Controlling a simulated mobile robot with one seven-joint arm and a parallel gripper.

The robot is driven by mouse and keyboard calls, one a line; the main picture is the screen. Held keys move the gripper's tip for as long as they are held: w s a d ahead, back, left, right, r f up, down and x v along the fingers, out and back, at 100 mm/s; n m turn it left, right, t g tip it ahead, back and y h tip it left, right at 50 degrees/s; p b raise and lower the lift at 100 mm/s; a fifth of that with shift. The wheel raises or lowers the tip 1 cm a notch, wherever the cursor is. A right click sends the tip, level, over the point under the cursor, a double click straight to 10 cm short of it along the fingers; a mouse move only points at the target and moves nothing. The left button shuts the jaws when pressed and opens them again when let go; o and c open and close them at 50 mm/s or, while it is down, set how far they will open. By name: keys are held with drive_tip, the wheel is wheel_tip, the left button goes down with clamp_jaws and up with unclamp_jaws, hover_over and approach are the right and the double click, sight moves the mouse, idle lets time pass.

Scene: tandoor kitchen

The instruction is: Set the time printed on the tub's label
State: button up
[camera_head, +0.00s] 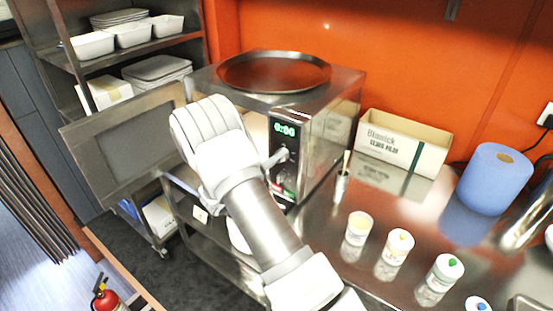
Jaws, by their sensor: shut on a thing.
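A steel microwave (322,120) stands on the counter, its door (125,150) swung open to the left. Its green display (285,130) reads 0:00. My gripper (276,158) is at the control panel under the display, shut on what looks like a dial; the fingers and my arm hide most of it. Several small white tubs stand in a slanting row at the right: one with an orange-yellow mark (359,223), one with a yellow dot (397,246), one with a green dot (444,270) and one with a blue dot (478,304). Their label print is too small to read.
A round dark tray (274,72) lies on the microwave. A small metal cup (341,187) with a stick stands close to its right side. A cardboard box (402,145) and a blue roll (494,178) stand farther right. A shelf rack (50,58) with white dishes is at left.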

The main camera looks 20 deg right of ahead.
clamp_jaws()
drive_tip(key=shift+m+b, duration=0.3)
drive_tip(key=m+y+b, duration=0.1)
drive_tip(key=m+b, duration=0.6)
drive_tip(key=b, duration=0.3)
drive_tip(key=m+t+b, duration=0.1)
drive_tip(key=m+b, duration=0.6)
drive_tip(key=b, duration=0.3)
drive_tip(key=m+t+y+b, duration=0.1)
drive_tip(key=m+b, duration=0.6)
drive_tip(key=b, duration=0.3)
drive_tip(key=shift+s+d+y, duration=0.1)
drive_tip(key=shift+s+y, duration=0.1)
drive_tip(key=shift+y, duration=0.1)
drive_tip(key=shift+r, duration=0.2)
